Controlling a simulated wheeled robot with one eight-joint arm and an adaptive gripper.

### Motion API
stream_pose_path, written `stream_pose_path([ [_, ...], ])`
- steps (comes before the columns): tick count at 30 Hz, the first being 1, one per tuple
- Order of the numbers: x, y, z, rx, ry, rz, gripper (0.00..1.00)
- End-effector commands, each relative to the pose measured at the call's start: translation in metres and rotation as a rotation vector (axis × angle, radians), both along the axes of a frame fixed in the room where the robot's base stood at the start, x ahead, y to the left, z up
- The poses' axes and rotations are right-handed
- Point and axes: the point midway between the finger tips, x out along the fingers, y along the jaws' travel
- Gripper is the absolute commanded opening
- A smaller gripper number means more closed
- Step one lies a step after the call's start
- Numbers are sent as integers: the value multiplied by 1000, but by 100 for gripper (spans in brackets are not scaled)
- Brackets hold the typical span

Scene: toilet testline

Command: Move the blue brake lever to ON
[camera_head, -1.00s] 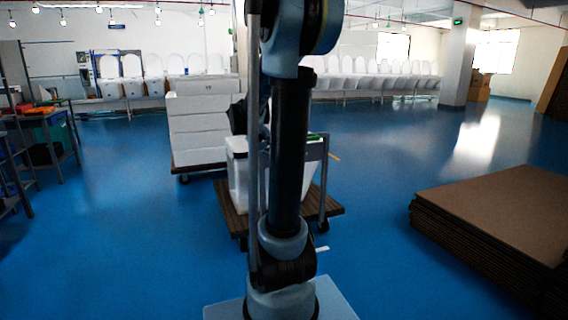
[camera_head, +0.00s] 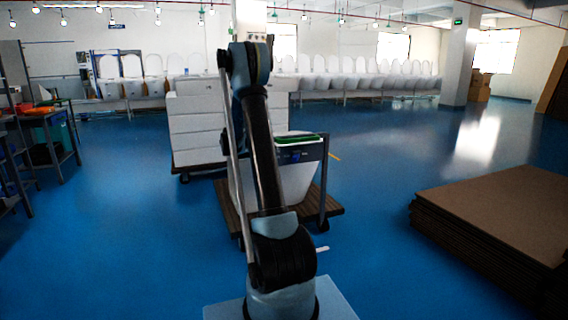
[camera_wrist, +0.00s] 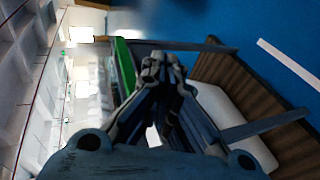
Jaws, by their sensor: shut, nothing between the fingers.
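A small blue part (camera_head: 296,157), which looks like the brake lever, shows on the dark panel under a green top edge of the white unit (camera_head: 299,182). It is too small to tell which position it is in. In the wrist view my gripper (camera_wrist: 163,66) has its fingers together and empty, with the green strip (camera_wrist: 124,66) just left of the fingertips. The lever cannot be made out there; the fingers may hide it. In the head view my arm stands in front of the unit's left part, and my gripper cannot be made out.
The unit stands on a brown wooden trolley (camera_head: 329,211) with grey posts. Stacked white boxes (camera_head: 198,125) stand behind it. A pile of brown cardboard (camera_head: 500,215) lies at the right. A workbench (camera_head: 52,130) is at the left.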

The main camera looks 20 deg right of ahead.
Motion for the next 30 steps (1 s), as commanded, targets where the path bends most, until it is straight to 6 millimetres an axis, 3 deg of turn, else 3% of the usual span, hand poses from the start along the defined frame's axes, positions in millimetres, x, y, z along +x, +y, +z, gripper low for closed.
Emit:
stream_pose_path([
  [6,47,-7,-35,-123,-3,0,0],
  [15,92,-11,-86,-285,-8,0,0],
  [22,107,-11,-111,-358,-10,1,0],
  [30,109,-11,-116,-373,-11,1,0],
])
